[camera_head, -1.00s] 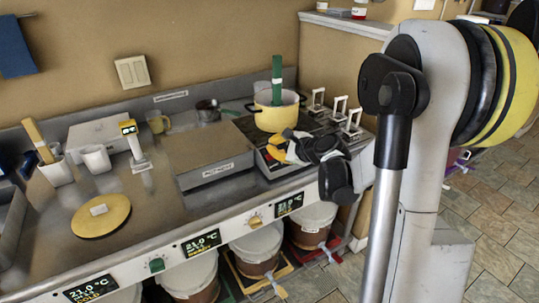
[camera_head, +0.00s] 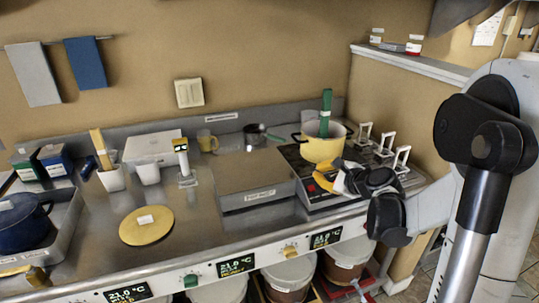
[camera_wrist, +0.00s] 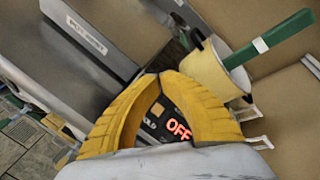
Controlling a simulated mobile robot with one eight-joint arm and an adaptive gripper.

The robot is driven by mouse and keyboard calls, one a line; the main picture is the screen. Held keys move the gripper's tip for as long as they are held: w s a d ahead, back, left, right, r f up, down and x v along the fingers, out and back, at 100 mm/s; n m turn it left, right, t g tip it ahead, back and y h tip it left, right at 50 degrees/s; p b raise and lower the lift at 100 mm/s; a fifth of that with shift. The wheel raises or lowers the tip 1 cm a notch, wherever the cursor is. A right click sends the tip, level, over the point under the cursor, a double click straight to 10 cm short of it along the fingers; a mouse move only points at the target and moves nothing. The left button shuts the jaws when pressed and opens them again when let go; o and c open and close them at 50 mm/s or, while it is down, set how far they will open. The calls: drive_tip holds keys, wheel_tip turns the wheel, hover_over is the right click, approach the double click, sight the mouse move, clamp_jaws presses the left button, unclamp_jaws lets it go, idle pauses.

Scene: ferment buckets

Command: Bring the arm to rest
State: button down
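My gripper (camera_head: 324,181) is beside the front of the hot plate (camera_head: 318,199), below the yellow pot in the head view. In the wrist view its two yellow fingers (camera_wrist: 157,76) meet at the tips with nothing between them, so it is shut and empty. A red "OFF" display (camera_wrist: 179,129) shows behind the gap between the fingers. The yellow pot (camera_head: 322,148) stands on the hot plate with a green-handled tool (camera_head: 326,112) in it. The pot also shows in the wrist view (camera_wrist: 208,75), apart from the fingers. My arm is bent and reaches in from the right.
A grey box (camera_head: 250,186) stands left of the hot plate. White-handled frames (camera_head: 384,142) stand right of the pot. A yellow disc (camera_head: 146,226), white cups (camera_head: 112,179) and a blue pot (camera_head: 20,224) are further left. Lidded buckets (camera_head: 290,270) sit under the counter.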

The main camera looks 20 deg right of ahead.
drive_tip(key=shift+a, duration=0.1)
drive_tip(key=s+a+r+n+g, duration=0.3)
drive_tip(key=s+a+n, duration=0.75)
drive_tip(key=a, duration=0.25)
drive_tip(key=s+a+f+n+g+h, duration=0.1)
drive_tip(key=s+a+n, duration=0.4)
drive_tip(key=s+n, duration=0.8)
drive_tip(key=s+g+h, duration=0.1)
drive_tip(key=s+g, duration=0.1)
drive_tip(key=s, duration=0.1)
drive_tip(key=shift+s+n, duration=0.15)
drive_tip(key=shift+n, duration=0.2)
